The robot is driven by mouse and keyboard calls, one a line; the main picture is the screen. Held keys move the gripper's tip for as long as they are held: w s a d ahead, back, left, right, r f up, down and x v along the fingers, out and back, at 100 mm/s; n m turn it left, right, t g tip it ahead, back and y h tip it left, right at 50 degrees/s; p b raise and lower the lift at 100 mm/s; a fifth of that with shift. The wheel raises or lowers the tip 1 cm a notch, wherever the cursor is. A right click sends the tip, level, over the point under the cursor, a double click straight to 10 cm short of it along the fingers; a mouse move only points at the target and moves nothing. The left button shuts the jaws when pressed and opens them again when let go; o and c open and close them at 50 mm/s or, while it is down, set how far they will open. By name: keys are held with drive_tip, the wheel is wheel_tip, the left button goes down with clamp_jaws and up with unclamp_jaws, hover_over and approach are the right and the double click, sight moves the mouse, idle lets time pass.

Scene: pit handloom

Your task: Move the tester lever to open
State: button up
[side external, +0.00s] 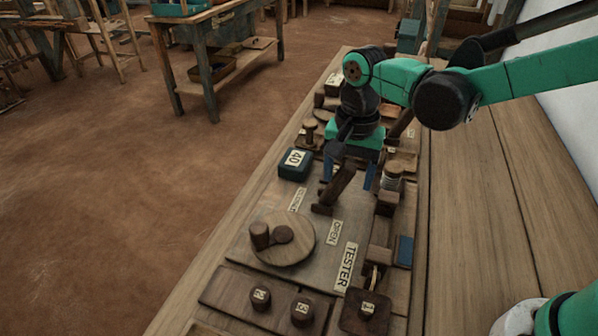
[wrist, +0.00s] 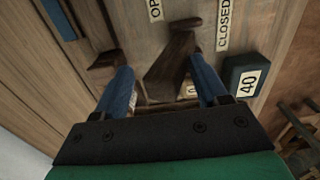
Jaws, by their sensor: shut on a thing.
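The tester lever (side external: 341,186) is a dark wooden bar with a short cross-piece at its lower end. In the side view, that end is between the CLOSED label (side external: 297,199) and the OPEN label (side external: 333,232) on the TESTER board (side external: 346,267). My gripper (side external: 350,180) is over the board with its blue fingers around the lever. In the wrist view, my gripper (wrist: 160,66) has the lever (wrist: 168,62) between its fingers, and the lever's far end lies between the OPEN label (wrist: 155,9) and the CLOSED label (wrist: 224,24). The exact finger contact is partly hidden.
A dark teal block marked 40 (side external: 295,164) stands close beside the lever. A round wooden disc with a knob (side external: 285,250) is in front. Numbered wooden pieces (side external: 303,312) stand nearer the camera. Wooden parts (side external: 388,203) crowd the right side.

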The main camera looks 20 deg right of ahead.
drive_tip(key=shift+o, duration=0.8)
drive_tip(key=shift+r, duration=3.25)
drive_tip(key=s+d+n+t, duration=0.7)
drive_tip(key=d+n, duration=0.2)
drive_tip(key=d, duration=0.1)
drive_tip(key=shift+f, duration=0.1)
